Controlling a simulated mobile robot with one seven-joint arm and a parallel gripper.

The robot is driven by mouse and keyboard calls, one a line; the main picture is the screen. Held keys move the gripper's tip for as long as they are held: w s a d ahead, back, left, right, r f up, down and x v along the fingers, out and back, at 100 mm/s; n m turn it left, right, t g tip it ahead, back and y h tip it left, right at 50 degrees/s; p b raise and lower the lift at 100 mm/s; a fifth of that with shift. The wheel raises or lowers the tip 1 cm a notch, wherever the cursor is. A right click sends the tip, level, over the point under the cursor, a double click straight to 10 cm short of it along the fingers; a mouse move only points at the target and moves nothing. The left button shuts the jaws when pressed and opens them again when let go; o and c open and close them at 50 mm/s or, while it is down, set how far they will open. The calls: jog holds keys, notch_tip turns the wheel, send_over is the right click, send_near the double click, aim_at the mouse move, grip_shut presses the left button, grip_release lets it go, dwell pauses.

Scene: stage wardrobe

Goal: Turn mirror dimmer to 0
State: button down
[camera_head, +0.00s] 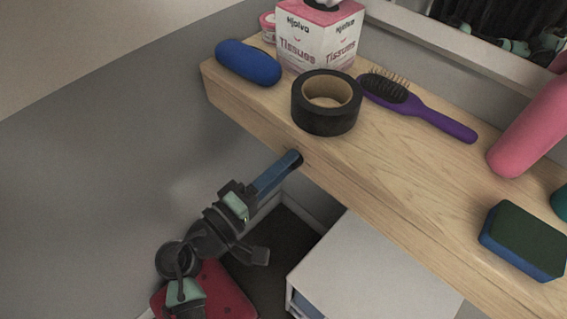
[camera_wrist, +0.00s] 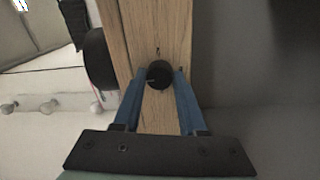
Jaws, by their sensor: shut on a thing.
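The mirror dimmer is a small round black knob (camera_wrist: 159,75) on the front edge of the wooden shelf, seen in the wrist view. A short light mark shows on its face. My gripper (camera_wrist: 160,78) has its two blue fingers on either side of the knob, shut on it. In the head view my gripper (camera_head: 292,160) reaches up to the shelf's front edge below the black tape roll, and its fingertips cover most of the knob there. The mirror (camera_head: 500,22) is partly visible at the top right.
On the wooden shelf (camera_head: 420,175) stand a tissue box (camera_head: 318,38), a blue case (camera_head: 248,62), a black tape roll (camera_head: 327,118), a purple hairbrush (camera_head: 430,112), a pink bottle (camera_head: 530,125) and a green-blue sponge (camera_head: 523,242). A white cabinet (camera_head: 370,270) stands below.

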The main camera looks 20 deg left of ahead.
jog(key=shift+c, duration=2.3)
grip_release()
jog(key=shift+s, duration=0.15)
jog(key=v, duration=1.2)
jog(key=shift+s+b, duration=0.3)
jog(key=shift+s, duration=0.1)
jog(key=shift+a, duration=0.2)
